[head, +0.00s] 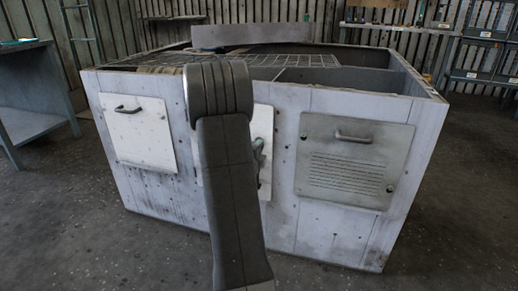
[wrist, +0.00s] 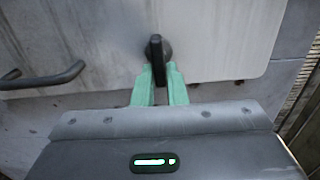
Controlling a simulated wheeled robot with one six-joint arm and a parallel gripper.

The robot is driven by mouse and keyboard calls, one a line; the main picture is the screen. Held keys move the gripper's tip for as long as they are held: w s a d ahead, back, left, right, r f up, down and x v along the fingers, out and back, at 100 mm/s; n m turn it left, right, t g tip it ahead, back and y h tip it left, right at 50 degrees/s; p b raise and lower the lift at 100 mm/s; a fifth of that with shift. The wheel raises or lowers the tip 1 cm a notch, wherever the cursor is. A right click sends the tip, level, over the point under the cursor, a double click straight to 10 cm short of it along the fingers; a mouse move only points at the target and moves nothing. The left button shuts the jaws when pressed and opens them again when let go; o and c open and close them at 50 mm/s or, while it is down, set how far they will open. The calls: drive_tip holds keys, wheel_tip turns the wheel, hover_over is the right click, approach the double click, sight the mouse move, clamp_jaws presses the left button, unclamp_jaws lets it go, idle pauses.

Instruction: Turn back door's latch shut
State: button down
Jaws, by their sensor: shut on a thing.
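A pale door panel (wrist: 215,35) fills the upper wrist view. A black latch (wrist: 155,48) with a round base sits near its lower edge, its lever upright in the picture. My gripper (wrist: 158,88) has green fingers, one on each side of the lever, and is shut on it. The door's dark bar handle (wrist: 48,78) is at the left. In the head view the door (head: 264,122) is in the middle of the housing front, mostly hidden by my arm. A bit of my gripper (head: 258,147) shows right of the arm; the latch is hidden there.
The grey housing (head: 285,235) has a white door (head: 137,135) with a handle at the left and a louvred door (head: 352,165) at the right. A wire mesh (head: 245,60) lies across its open top. A workbench (head: 35,110) stands far left. The floor in front is clear.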

drive_tip(key=shift+a, duration=0.1)
drive_tip(key=c, duration=1.5)
unclamp_jaws()
drive_tip(key=shift+a+f, duration=0.1)
drive_tip(key=p+v, duration=0.2)
drive_tip(key=v, duration=1.1)
drive_tip(key=shift+s+a, duration=0.1)
drive_tip(key=shift+s, duration=0.25)
drive_tip(key=shift+w, duration=0.15)
